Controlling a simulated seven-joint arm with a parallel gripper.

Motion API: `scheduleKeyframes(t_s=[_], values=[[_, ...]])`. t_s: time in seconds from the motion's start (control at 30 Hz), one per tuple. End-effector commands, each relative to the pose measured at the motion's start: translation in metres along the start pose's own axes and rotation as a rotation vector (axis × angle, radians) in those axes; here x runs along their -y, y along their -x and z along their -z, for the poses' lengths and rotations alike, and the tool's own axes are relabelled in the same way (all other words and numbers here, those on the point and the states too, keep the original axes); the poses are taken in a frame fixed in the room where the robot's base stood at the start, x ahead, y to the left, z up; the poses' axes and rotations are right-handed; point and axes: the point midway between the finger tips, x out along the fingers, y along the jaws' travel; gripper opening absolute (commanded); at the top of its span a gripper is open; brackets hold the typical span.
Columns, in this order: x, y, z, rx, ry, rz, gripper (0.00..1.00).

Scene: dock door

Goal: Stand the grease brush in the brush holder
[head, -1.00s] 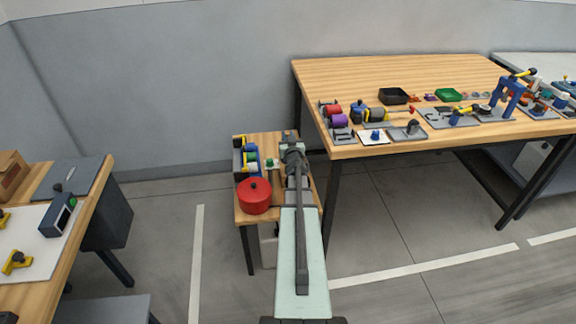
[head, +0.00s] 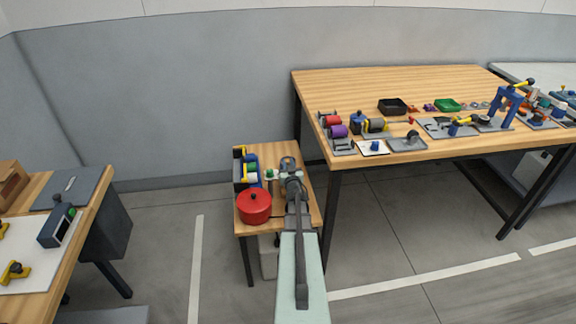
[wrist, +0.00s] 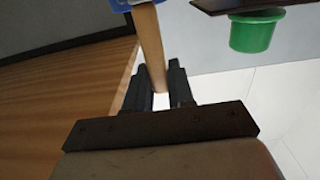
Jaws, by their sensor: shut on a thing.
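In the wrist view my gripper (wrist: 158,70) is shut on a plain wooden handle (wrist: 150,42), taken as the grease brush's. The handle runs up between the fingers to a blue part (wrist: 148,3) cut off by the top edge. I cannot tell whether that blue part belongs to the brush. In the head view my arm reaches over the small wooden table, and its links hide the brush and most of the gripper. I cannot single out the brush holder with certainty. A green cup (wrist: 257,32) under a dark plate shows at the wrist view's upper right.
The small table (head: 262,225) carries a red pot (head: 254,207) and a rack of coloured things (head: 246,169), left of my arm. A larger bench (head: 350,85) with many fixtures stands to the right. A workbench with a grey box (head: 58,226) is at the left.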

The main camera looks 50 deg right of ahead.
Motion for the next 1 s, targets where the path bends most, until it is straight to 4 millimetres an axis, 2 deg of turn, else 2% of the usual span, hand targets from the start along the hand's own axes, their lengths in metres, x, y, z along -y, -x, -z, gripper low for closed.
scheduleKeyframes(t_s=[0.27,0.3,0.53,0.93,1.0], values=[[0.0,-0.0001,-0.0033,0.0,0.0,0.0,0.0],[0.0,0.0,-0.0033,0.0,-0.001,0.0,0.25],[0.0001,0.0001,-0.0031,0.0,0.0,0.0,0.47],[0.0001,0.0004,0.0005,0.0,0.0,0.0,0.48],[0.0002,0.0054,0.0007,0.001,0.0,0.0,0.48]])
